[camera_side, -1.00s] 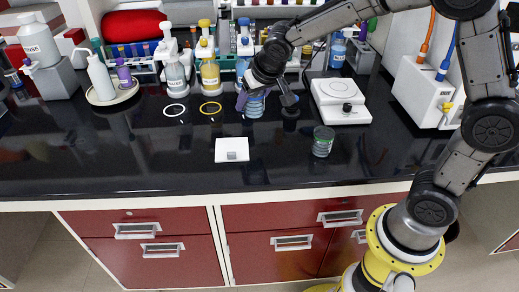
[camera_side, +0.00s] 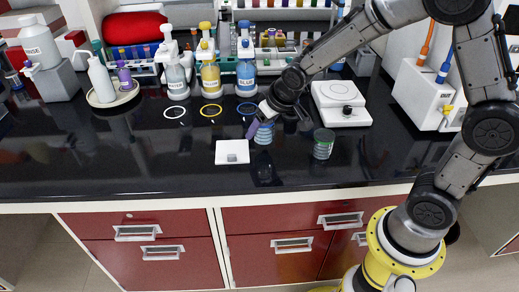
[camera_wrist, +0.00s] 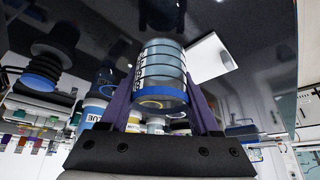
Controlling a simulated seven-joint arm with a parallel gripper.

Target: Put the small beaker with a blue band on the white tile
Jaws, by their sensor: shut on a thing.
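My gripper (camera_side: 266,127) is shut on the small clear beaker with a blue band (camera_side: 264,136). In the wrist view, the purple fingers (camera_wrist: 160,88) clasp the beaker (camera_wrist: 160,66) from both sides, and its blue band shows near the hand. The beaker seems held above the black bench, with a reflection below it. The white tile (camera_side: 224,158) lies flat on the bench, just left of and a little nearer the front than the beaker. The tile also shows in the wrist view (camera_wrist: 208,58), beside the beaker.
Another small beaker (camera_side: 323,144) stands to the right. A white balance (camera_side: 341,103) is behind it. Bottles with white (camera_side: 173,74), yellow (camera_side: 209,76) and blue (camera_side: 246,76) contents stand at the back, with rings before them. The bench left of the tile is clear.

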